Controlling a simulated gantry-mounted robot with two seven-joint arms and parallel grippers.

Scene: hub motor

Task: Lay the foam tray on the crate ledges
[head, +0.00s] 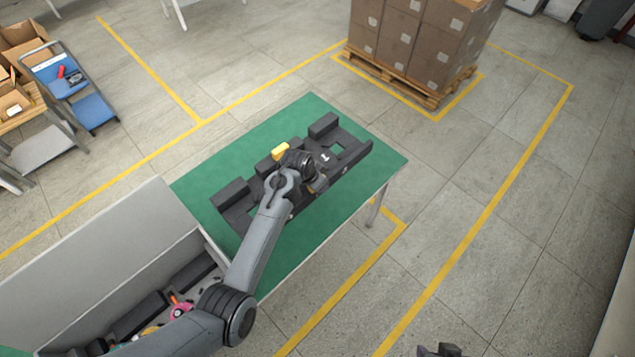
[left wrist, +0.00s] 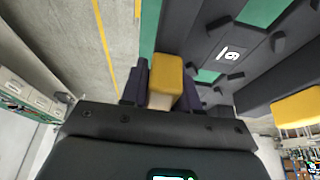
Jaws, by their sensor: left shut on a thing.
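The black foam tray (head: 323,126), with raised blocks and cut-outs, is over the green table (head: 225,167); I cannot tell whether it touches the top. My left gripper (head: 300,166) is over the tray's middle and hides part of it. In the left wrist view, the gripper (left wrist: 165,88) is shut on a yellow tab (left wrist: 168,75) of the tray. A second yellow tab (left wrist: 297,108) shows at the right there. The grey crate (head: 110,250) stands at the lower left. A dark part at the bottom edge looks like my right gripper (head: 440,350), mostly cut off.
Inside the crate lie dark blocks and a pink part (head: 180,309); my left arm hides some of the inside. A pallet of boxes (head: 420,45) stands at the back. A blue cart (head: 85,85) is at the far left. Floor right of the table is clear.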

